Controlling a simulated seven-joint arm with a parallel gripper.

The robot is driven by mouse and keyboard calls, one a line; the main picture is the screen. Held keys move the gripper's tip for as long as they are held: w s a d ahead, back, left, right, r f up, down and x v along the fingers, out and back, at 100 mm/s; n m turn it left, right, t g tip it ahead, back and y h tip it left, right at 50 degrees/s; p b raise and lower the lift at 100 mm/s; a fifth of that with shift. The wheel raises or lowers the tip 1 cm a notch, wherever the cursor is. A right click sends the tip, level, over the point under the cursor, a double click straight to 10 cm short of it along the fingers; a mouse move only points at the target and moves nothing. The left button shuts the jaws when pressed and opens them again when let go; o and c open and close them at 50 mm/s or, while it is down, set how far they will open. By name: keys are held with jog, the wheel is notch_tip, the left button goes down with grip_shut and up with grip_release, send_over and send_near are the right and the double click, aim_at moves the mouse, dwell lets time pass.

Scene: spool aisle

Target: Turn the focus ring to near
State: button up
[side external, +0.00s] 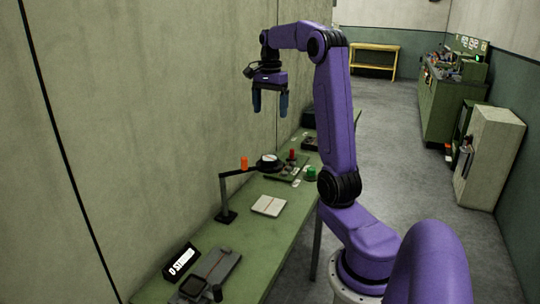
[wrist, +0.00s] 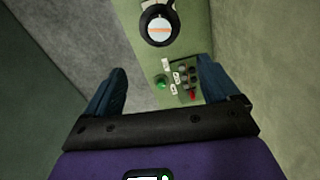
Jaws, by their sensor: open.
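A black ring (side external: 270,161) with a pale top sits at the end of a dark bracket arm (side external: 226,197) above the green bench; I take it for the focus ring. In the wrist view the ring (wrist: 145,25) surrounds a white disc (wrist: 159,29) with an orange stripe, near the top edge. Its near mark cannot be made out. An orange knob (side external: 244,163) stands on the bracket in the side view. My gripper (side external: 270,108) is open and empty, pointing down well above the ring. Its fingers (wrist: 162,68) show apart in the wrist view, with the ring beyond them.
The green bench (side external: 255,238) runs along the wall. A control panel (wrist: 185,78) with a green button (wrist: 162,82) and a red part (wrist: 193,95) lies near the ring. A white pad (side external: 269,206) and a grey device (side external: 207,273) lie nearer. The air around my gripper is clear.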

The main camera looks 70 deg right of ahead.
aim_at(270, 157)
notch_tip(270, 157, down, 16)
jog(key=shift+f, duration=0.25)
dwell(0.3)
jog(key=c, duration=1.1)
